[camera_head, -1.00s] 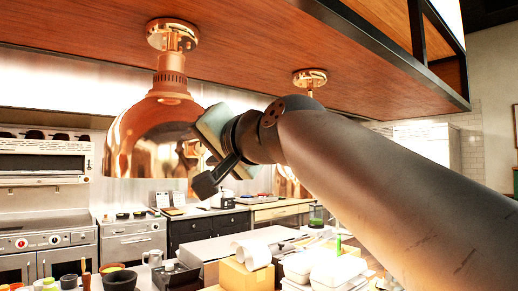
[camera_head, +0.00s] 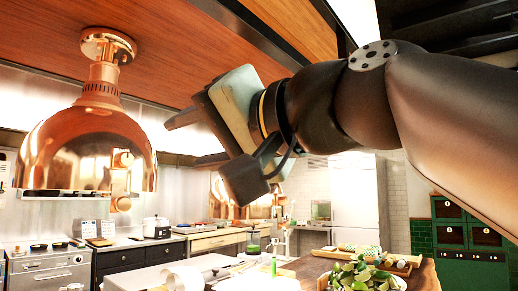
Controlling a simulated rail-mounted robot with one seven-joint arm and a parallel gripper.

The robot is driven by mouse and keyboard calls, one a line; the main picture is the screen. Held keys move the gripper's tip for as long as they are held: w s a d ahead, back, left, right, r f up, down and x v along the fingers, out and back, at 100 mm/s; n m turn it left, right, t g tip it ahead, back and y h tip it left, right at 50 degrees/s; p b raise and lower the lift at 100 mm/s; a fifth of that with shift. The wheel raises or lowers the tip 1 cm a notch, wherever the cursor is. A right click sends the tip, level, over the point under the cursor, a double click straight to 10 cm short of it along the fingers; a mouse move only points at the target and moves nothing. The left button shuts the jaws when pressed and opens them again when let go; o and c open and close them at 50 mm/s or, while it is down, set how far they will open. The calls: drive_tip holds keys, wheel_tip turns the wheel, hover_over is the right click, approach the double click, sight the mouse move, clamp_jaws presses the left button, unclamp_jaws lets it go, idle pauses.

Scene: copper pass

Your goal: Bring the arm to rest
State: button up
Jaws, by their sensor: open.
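My arm reaches in from the right edge of the head view, raised above the counter. My gripper (camera_head: 184,141) is at its end, left of the picture's middle, pointing left. Its two dark fingers are apart, and I see nothing between them. A copper heat lamp (camera_head: 88,150) hangs to the left of the fingers. In the picture a gap shows between the lamp and the fingers; the true distance is hard to tell.
A wooden overhead panel (camera_head: 165,50) spans above the lamp. Below are a counter with a white roll (camera_head: 183,279), a green cup (camera_head: 253,243) and leafy greens (camera_head: 362,275). A green cabinet (camera_head: 470,240) stands at right. A second copper lamp (camera_head: 228,205) shows partly behind my gripper.

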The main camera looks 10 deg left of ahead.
idle(0.5)
drive_tip(key=w+d+f+m+g+h+p, duration=0.1)
drive_tip(key=w+d+f+h+p, duration=0.2)
drive_tip(key=f, duration=0.7)
drive_tip(key=w+d+f+m+h, duration=0.1)
drive_tip(key=w+d+f+h, duration=0.3)
drive_tip(key=f, duration=0.6)
drive_tip(key=w+d+f+m+g+h+p, duration=0.1)
drive_tip(key=w+d+f+h+p, duration=0.2)
drive_tip(key=f, duration=0.7)
drive_tip(key=s+d+f+g+h+p, duration=0.1)
drive_tip(key=s+d+f+g, duration=0.1)
drive_tip(key=s+d+f, duration=0.2)
drive_tip(key=s+d+f+g+h+p, duration=0.1)
drive_tip(key=s+d+f, duration=0.4)
drive_tip(key=f, duration=0.6)
drive_tip(key=s+d+f+g+h+p, duration=0.1)
drive_tip(key=s+d+f+g+h, duration=0.2)
drive_tip(key=d+f, duration=0.4)
drive_tip(key=shift+s+d+f, duration=0.3)
drive_tip(key=shift+s+f, duration=0.35)
drive_tip(key=shift+s, duration=0.1)
